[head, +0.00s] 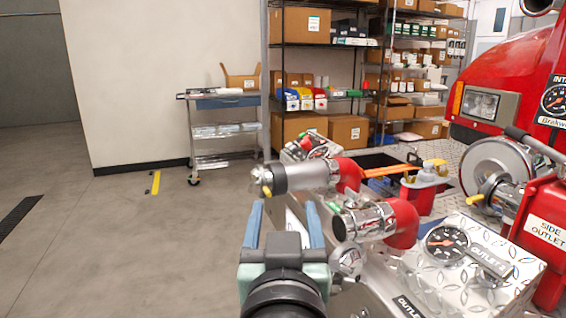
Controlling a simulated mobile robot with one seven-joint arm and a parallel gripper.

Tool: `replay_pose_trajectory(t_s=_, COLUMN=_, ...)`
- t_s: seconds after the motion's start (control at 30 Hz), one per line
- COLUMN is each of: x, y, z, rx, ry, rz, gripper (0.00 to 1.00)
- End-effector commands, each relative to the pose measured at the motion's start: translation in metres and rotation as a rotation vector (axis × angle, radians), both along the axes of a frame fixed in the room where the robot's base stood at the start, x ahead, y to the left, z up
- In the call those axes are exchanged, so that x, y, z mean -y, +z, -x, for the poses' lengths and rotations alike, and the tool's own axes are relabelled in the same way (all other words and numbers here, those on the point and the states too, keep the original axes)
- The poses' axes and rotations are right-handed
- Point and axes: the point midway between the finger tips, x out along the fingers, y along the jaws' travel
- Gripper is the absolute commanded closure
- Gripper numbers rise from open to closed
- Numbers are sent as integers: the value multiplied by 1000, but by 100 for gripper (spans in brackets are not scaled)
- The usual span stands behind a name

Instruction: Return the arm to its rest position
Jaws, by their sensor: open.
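My gripper (284,222) is at the lower middle of the head view, with its two blue fingers apart and nothing seen between them. It points away from me, just left of the fire truck's bumper (483,235) with its diamond-plate metal. A chrome and red outlet (378,219) lies close to the right of my fingers. Another outlet (300,177) with a yellow-tipped lever is just beyond the fingertips. I cannot tell whether the fingers touch any of it.
The red truck (513,70) fills the right side. A gauge (446,243) and a side outlet panel (543,232) are near right. Shelves of boxes (305,25) and a cart (222,130) stand at the back. The grey floor (120,235) on the left is clear.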

Motion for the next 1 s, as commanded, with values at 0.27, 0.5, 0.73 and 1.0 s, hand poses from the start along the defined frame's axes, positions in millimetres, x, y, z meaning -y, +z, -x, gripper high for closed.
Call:
replay_pose_trajectory(t_s=0.27, x=-1, y=123, z=47, rx=401, ry=4, rz=-2, gripper=30)
replay_pose_trajectory(t_s=0.5, x=-1, y=253, z=127, rx=787, ry=6, rz=-2, gripper=30)
replay_pose_trajectory(t_s=0.73, x=-1, y=323, z=125, rx=777, ry=7, rz=-2, gripper=30)
replay_pose_trajectory(t_s=1.0, x=-2, y=403, z=124, rx=775, ry=8, rz=-3, gripper=30)
